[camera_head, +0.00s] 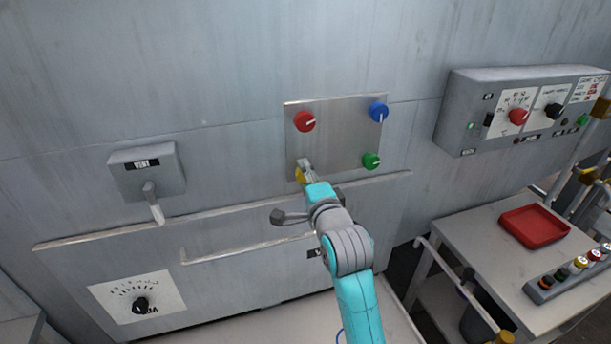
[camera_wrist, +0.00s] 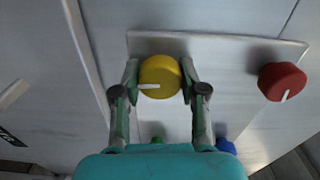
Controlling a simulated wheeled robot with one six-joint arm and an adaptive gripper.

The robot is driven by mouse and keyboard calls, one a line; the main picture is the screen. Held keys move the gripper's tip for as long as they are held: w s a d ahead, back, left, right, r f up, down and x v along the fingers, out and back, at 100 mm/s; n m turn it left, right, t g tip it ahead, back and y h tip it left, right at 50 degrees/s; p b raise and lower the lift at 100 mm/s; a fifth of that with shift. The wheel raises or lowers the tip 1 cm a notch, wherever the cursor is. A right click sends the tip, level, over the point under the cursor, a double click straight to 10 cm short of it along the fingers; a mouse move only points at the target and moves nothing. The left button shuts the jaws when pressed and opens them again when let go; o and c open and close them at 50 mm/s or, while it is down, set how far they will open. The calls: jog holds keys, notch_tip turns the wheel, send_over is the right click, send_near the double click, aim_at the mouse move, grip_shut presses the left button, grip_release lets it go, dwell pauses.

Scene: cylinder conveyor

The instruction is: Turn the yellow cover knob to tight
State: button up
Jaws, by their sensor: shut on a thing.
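The yellow cover knob (camera_wrist: 160,76) sits at a corner of a metal plate (camera_head: 340,112); in the head view it is the lower left corner, and only a sliver of the knob (camera_head: 299,175) shows beside my gripper. My gripper (camera_head: 304,168) is at the knob, and in the wrist view its two fingers (camera_wrist: 160,82) are shut on the knob from both sides. The knob's white pointer line points to the left in the wrist view. I see no tight mark near it.
A red knob (camera_head: 304,122), a blue knob (camera_head: 377,111) and a green knob (camera_head: 371,160) share the plate. A VENT box with a lever (camera_head: 147,172) is at left. A control box (camera_head: 470,107) and a table with a red tray (camera_head: 535,226) are at right. A ledge (camera_head: 220,219) runs below the plate.

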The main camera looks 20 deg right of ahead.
dwell(0.3)
jog(key=o, duration=1.2)
jog(key=shift+c, duration=0.2)
jog(key=s, duration=1.2)
